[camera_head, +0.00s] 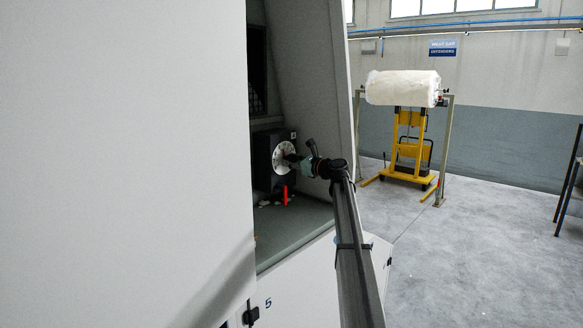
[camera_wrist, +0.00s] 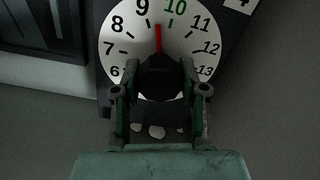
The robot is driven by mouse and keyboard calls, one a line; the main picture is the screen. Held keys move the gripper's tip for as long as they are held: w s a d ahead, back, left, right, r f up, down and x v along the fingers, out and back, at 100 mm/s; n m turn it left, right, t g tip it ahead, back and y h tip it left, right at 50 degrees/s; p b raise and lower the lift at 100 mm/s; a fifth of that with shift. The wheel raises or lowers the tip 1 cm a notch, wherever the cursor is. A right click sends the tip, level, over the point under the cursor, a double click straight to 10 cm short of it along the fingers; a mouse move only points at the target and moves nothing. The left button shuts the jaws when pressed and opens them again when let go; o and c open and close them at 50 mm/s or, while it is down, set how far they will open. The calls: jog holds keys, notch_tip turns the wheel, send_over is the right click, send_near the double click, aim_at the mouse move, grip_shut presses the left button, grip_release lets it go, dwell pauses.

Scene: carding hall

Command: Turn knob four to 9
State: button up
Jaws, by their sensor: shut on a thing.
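Knob four is the black knob (camera_wrist: 160,78) at the middle of a white numbered dial (camera_wrist: 117,52). A plate marked 4 (camera_wrist: 241,3) shows at the top right of the wrist view. The red pointer (camera_wrist: 158,38) lies between the 9 and the green 10. The dial (camera_head: 280,150) also shows in the head view, on the front of a black box (camera_head: 262,160) in the machine's recess. My gripper (camera_wrist: 160,92) is shut on the knob, with one finger on each side.
A red piece (camera_head: 285,195) is below the dial, close to the grey shelf (camera_head: 290,230). Small pale bits (camera_wrist: 156,131) lie beneath the knob. White machine panels flank the recess. A yellow lift (camera_head: 408,150) and a large white roll (camera_head: 402,88) stand farther back.

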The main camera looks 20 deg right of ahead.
jog(key=shift+n+b, duration=1)
jog(key=shift+n, duration=0.2)
jog(key=o, duration=1.2)
jog(key=shift+c, duration=0.2)
jog(key=v, duration=1.2)
jog(key=shift+r, duration=0.1)
